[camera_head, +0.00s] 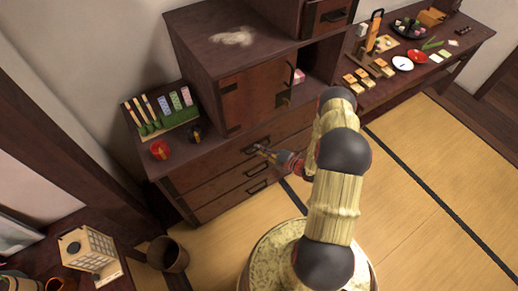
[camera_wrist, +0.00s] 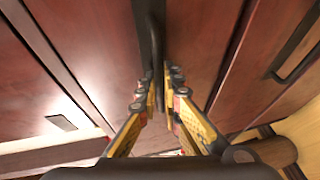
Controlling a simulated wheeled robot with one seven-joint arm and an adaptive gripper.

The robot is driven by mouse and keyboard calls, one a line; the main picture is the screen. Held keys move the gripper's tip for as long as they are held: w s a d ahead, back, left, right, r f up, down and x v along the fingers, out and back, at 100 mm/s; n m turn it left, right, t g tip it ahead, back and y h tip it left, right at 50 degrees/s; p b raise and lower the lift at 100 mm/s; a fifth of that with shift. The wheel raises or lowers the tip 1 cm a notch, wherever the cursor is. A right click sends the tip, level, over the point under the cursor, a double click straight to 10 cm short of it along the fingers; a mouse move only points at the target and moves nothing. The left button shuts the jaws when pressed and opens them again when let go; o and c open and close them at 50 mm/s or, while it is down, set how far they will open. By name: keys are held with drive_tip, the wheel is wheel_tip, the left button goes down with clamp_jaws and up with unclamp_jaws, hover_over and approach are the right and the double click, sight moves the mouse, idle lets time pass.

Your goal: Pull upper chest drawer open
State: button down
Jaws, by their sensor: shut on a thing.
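The dark wood chest (camera_head: 215,165) stands against the wall with a stack of drawers under its top. The upper drawer (camera_head: 215,160) shows in the head view and its reddish front fills the middle of the wrist view (camera_wrist: 205,35). It looks about flush with the chest front. Its dark bar handle (camera_wrist: 157,40) runs upright between my fingers in the wrist view. My gripper (camera_head: 264,151) is shut on this handle, with one finger on each side of the bar (camera_wrist: 160,82). The handle's gripped part is partly hidden by my fingers.
Lower drawers with dark handles (camera_head: 257,187) sit below. A red pot (camera_head: 159,149) and a green rack (camera_head: 165,123) stand on the chest's left top. A brown bin (camera_head: 167,254) and a lantern (camera_head: 91,249) are at the lower left. Open tatami (camera_head: 430,160) lies right.

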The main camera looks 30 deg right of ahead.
drive_tip(key=s+d+p, duration=0.1)
drive_tip(key=s, duration=2.8)
drive_tip(key=c, duration=2.2)
unclamp_jaws()
drive_tip(key=v, duration=1.2)
